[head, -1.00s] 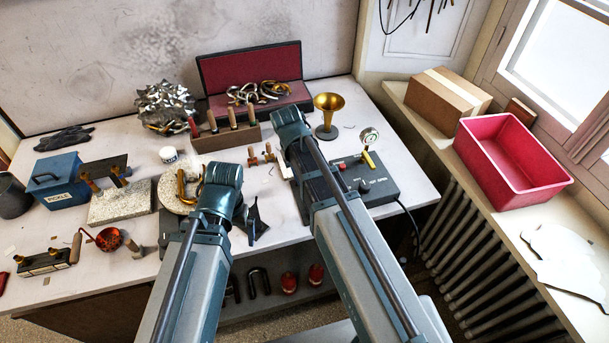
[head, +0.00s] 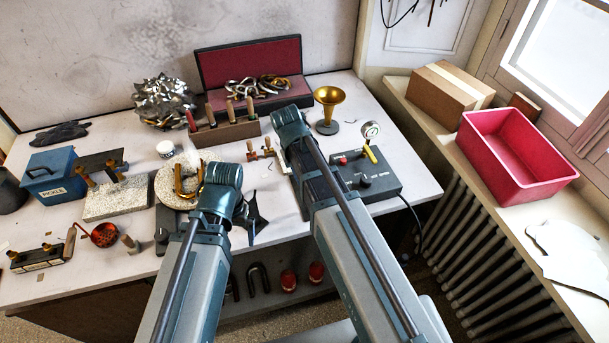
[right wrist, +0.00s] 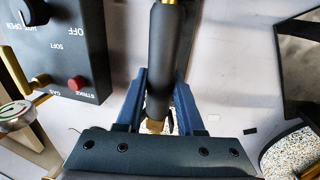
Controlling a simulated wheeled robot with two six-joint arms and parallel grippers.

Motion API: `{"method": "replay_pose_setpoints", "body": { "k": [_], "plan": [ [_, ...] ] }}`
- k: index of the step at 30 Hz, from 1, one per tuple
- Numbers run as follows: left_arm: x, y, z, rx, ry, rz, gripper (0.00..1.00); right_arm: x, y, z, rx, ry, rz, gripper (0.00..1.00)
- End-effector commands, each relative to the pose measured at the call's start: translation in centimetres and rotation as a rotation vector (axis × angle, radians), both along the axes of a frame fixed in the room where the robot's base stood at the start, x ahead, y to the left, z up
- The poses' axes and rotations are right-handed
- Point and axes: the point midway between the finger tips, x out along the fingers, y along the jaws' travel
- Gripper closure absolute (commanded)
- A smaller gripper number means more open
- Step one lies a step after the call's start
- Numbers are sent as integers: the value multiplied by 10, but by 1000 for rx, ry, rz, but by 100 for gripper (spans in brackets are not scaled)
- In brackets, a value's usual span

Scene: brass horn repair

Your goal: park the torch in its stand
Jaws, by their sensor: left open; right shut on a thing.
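My right gripper (right wrist: 160,107) is shut on the torch (right wrist: 161,65), a dark cylinder with brass at its upper end in the right wrist view. The blue fingers stand on either side of it. In the head view the right arm reaches the bench beside the control box, and its wrist and links hide the jaws and torch. My left gripper (head: 251,216) is open and shows only in part, dark, beside its wrist over the front of the bench. It seems empty. I cannot pick out the torch stand with certainty.
The control box (head: 381,183) with knobs and a gauge (head: 370,131) stands right of the right arm. A brass bell (head: 329,97) stands behind it. A round speckled slab (head: 166,186) with a brass bow lies left.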

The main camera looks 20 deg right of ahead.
Motion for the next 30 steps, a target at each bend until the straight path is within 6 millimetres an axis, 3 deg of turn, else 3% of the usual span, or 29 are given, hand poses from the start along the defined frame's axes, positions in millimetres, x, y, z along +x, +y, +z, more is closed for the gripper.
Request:
{"method": "replay_pose_setpoints", "body": {
  "k": [8,9,13,14,20,25,30],
  "plan": [
    [0,0,-1,0,0,0,0,0,0,-1,0,0,0,100],
    [0,0,-1,0,0,0,0,0,0,-1,0,0,0,56],
    [0,0,-1,0,0,0,0,0,0,-1,0,0,0,33],
    [0,0,-1,0,0,0,0,0,0,-1,0,0,0,28],
    [0,0,-1,0,0,0,0,0,0,-1,0,0,0,28],
    [0,0,-1,0,0,0,0,0,0,-1,0,0,0,0],
    [0,0,-1,0,0,0,0,0,0,-1,0,0,0,0]
  ]
}}
